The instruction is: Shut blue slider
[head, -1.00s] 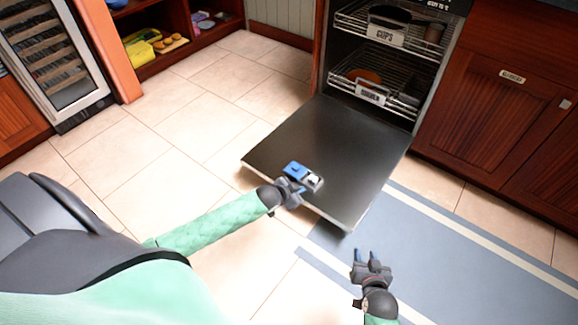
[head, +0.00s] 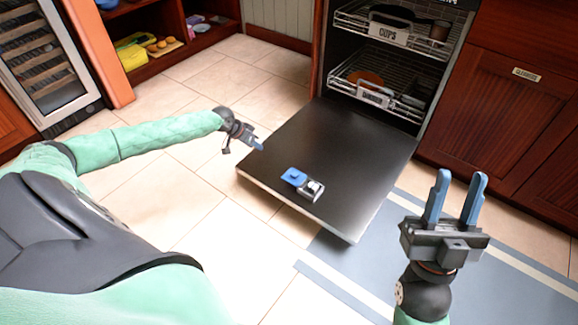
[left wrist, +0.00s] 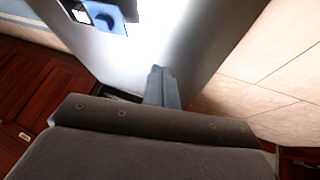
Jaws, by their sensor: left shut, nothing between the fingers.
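The blue slider (head: 294,176) is on a small device (head: 311,189) with a grey and white body, on the inner face of the lowered dishwasher door (head: 345,150). The slider sticks out to the left of the body, and a dark recess shows beside the white part. The slider also shows at the top of the left wrist view (left wrist: 106,16). My left gripper (head: 260,147) is shut and empty, above the left edge of the door, apart from the slider. Its closed fingers show in the left wrist view (left wrist: 162,88). My right gripper (head: 456,200) is open and empty, to the right of the door.
The dishwasher holds an upper rack (head: 390,30) labelled CUPS and a lower rack (head: 372,93) with dishes. Wooden cabinets (head: 500,130) stand at right. A blue-grey mat (head: 335,262) lies on the tiled floor. Open shelves (head: 165,55) and a wine cooler (head: 50,60) stand at left.

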